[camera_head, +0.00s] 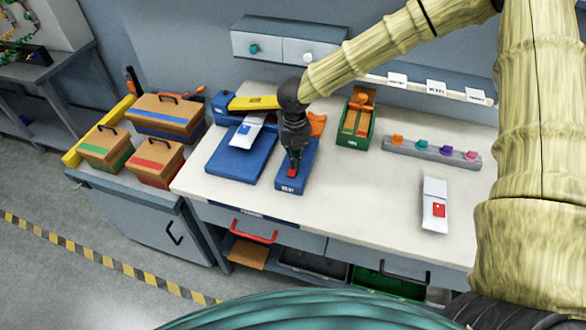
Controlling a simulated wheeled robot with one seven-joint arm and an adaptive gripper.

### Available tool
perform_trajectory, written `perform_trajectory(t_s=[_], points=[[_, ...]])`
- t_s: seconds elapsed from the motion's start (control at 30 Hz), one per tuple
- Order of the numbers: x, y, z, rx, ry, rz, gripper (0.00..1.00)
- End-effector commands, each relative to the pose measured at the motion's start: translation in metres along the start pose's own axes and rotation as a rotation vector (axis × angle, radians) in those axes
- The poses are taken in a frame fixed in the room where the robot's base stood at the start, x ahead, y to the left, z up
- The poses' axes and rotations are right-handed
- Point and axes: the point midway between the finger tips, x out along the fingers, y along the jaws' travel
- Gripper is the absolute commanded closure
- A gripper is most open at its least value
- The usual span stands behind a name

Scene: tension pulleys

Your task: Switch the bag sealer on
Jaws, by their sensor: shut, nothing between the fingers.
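A long blue box (291,184) with a small white label on its front end stands on the worktable. A small red part (292,173) shows on its top, near the labelled end. My gripper (294,164) is shut and points down over this box, with its tips right at the red part; I cannot tell whether they touch. Left of it, a blue block with a yellow bar (254,103) stands behind a flat blue plate (225,165). A white bag with a blue mark (247,131) lies on the plate. Which unit is the bag sealer is not clear.
A white bag with a red mark (435,205) lies at the right. A green bin (354,137) and a grey rail with coloured knobs (432,152) stand at the back. Lidded boxes (157,161) sit on the left cart. The table's front middle is clear.

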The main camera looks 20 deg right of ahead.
Motion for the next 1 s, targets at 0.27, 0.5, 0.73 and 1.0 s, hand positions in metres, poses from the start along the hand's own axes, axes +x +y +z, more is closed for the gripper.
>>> perform_trajectory(t_s=[0.27,0.5,0.73,1.0], points=[[0.004,0.000,0.000,0.000,0.000,0.000,1.00],[0.006,0.000,0.000,0.000,0.000,0.000,1.00],[0.009,0.000,0.000,0.000,0.000,0.000,1.00],[0.012,0.000,0.000,0.000,0.000,0.000,1.00]])
